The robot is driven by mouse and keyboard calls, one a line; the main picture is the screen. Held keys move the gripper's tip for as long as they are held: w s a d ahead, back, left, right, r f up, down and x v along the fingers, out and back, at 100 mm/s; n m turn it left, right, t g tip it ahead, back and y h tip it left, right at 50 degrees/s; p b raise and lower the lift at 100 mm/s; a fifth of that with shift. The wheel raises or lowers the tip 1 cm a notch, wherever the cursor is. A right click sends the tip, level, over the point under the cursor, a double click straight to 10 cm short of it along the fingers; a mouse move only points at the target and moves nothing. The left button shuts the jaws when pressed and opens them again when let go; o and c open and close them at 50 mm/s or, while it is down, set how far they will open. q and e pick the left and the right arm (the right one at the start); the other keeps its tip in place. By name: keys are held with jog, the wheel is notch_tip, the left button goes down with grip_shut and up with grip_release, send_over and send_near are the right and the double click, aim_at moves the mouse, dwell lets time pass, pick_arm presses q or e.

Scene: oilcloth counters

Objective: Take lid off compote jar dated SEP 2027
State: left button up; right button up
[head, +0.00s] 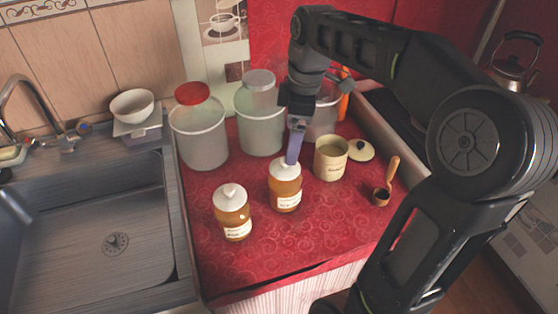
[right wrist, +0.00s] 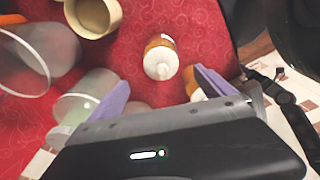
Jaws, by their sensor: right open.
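Two amber jars with white knobbed lids and cream labels stand upright on the red oilcloth: a left jar (head: 235,222) and a right jar (head: 285,192). The label dates are too small to read. My right gripper (head: 293,158) points down over the right jar, its purple finger overlapping the white lid in the head view. In the right wrist view the gripper (right wrist: 161,80) is open, with the right jar (right wrist: 161,60) ahead between its fingers. I cannot tell whether they touch the lid. The left jar is partly hidden behind one finger there. My left gripper is not in view.
An open cream canister (head: 330,160) stands close right of the jars, its lid (head: 360,150) beside it. A wooden-handled scoop (head: 386,183) lies further right. Large containers, one red-lidded (head: 200,133), stand behind. A sink (head: 90,230) is left. The front oilcloth is clear.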

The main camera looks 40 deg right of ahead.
jog(key=shift+w+a+f, duration=0.1)
jog(key=shift+a+f, duration=0.05)
jog(key=shift+f, duration=1.15)
jog(key=shift+f, duration=0.1)
jog(key=f, duration=0.3)
jog(key=a+f, duration=0.1)
jog(key=f, duration=0.1)
jog(key=shift+w, duration=0.25)
jog(key=shift+c, duration=0.4)
jog(key=c, duration=1.3)
jog(key=shift+r, duration=0.15)
